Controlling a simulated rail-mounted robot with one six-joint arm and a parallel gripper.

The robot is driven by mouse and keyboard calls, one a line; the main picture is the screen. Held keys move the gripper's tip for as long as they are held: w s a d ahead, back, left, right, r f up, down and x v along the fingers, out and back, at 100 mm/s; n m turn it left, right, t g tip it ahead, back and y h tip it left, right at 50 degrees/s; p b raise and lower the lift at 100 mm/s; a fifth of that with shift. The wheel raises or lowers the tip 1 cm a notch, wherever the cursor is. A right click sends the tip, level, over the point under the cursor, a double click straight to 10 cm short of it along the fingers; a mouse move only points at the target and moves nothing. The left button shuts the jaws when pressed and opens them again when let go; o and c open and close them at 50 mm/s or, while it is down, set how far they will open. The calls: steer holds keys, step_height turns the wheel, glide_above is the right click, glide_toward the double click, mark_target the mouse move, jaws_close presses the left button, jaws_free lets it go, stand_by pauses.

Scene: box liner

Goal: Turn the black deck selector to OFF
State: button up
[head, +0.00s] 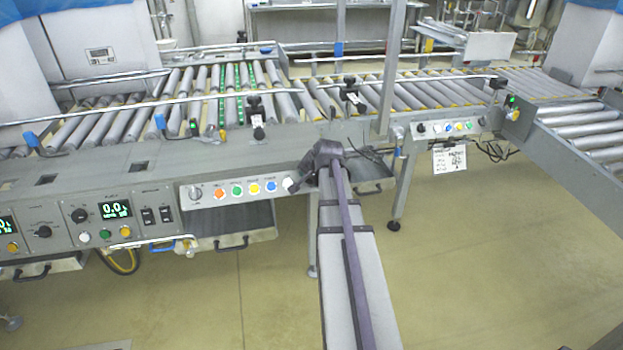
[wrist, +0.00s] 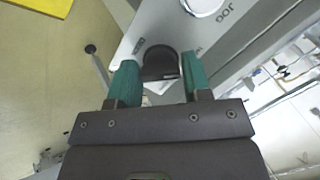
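The black deck selector (wrist: 160,64) is a dark round knob on a light grey panel in the wrist view. My gripper (wrist: 158,70) has two green fingers, one on each side of the knob. A gap shows between the left finger and the knob; the right finger is very close to it, and I cannot tell whether it touches. In the head view my gripper (head: 292,184) is at the right end of the button panel (head: 238,201), and the arm's end hides the selector there.
A white ringed button (wrist: 203,5) marked JOG is beside the knob. Orange (head: 219,194), green, yellow and blue (head: 271,186) buttons line the panel. Another knob (head: 196,193) is at its left end. Roller conveyors (head: 190,100) lie behind. The floor (head: 480,270) at right is clear.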

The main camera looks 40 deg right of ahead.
steer(key=c, duration=0.5)
steer(key=shift+o, duration=0.2)
steer(key=shift+m, duration=0.4)
steer(key=m, duration=0.3)
steer(key=shift+t+b, duration=0.3)
steer(key=shift+m+t+b, duration=0.3)
steer(key=shift+m+t, duration=0.1)
steer(key=shift+m, duration=2)
steer(key=o, duration=0.6)
steer(key=shift+o, duration=0.2)
